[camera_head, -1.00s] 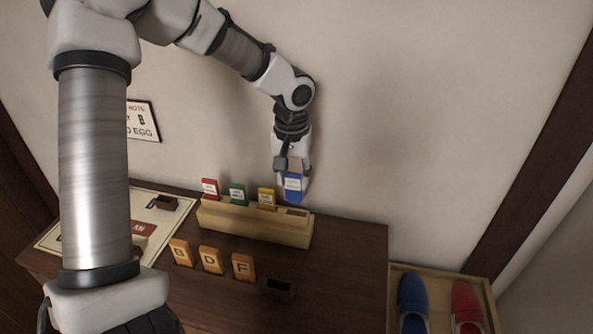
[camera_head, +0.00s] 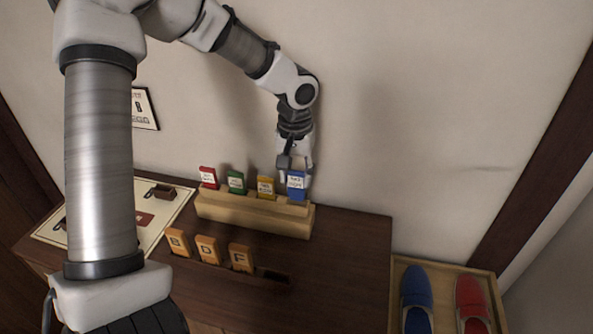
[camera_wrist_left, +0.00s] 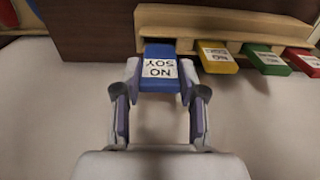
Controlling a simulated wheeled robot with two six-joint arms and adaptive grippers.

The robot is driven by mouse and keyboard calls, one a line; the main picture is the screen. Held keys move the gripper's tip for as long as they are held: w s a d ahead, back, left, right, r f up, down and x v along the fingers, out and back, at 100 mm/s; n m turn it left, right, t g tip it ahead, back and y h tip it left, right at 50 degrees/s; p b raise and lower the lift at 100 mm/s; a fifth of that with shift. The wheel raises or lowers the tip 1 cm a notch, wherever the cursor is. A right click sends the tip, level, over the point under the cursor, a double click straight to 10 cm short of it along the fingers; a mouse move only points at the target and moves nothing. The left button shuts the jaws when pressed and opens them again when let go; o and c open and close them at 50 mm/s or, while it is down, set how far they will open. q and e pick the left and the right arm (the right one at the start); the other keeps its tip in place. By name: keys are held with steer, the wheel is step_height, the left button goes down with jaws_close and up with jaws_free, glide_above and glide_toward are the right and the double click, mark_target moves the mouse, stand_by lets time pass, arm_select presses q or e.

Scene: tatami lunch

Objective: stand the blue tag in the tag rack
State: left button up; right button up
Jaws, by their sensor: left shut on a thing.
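The blue tag (camera_head: 296,186) stands upright at the right end of the wooden tag rack (camera_head: 255,216). Its lower end appears to be in or at the rack's last slot; I cannot tell how deep it sits. My left gripper (camera_head: 295,165) is shut on the blue tag from above. In the left wrist view the blue tag (camera_wrist_left: 159,68) reads "NO SOY" and lies between my left fingers (camera_wrist_left: 158,95), against the rack (camera_wrist_left: 225,25). My right gripper is not in view.
Yellow (camera_head: 266,187), green (camera_head: 236,182) and red (camera_head: 208,177) tags stand in the rack to the left. Orange lettered tags (camera_head: 207,249) stand in front on the dark table (camera_head: 345,265). A tray with blue (camera_head: 417,290) and red (camera_head: 471,298) shoes is at right. The wall is close behind.

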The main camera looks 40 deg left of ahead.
arm_select(q)
steer(key=shift+w+f, duration=0.1)
steer(key=shift+f, duration=0.2)
stand_by(0.5)
steer(key=shift+f, duration=0.1)
steer(key=shift+f+b, duration=0.7)
steer(key=shift+b, duration=0.05)
stand_by(0.6)
steer(key=shift+f, duration=0.4)
steer(key=shift+f+b, duration=0.1)
steer(key=shift+b, duration=0.2)
steer(key=o, duration=1)
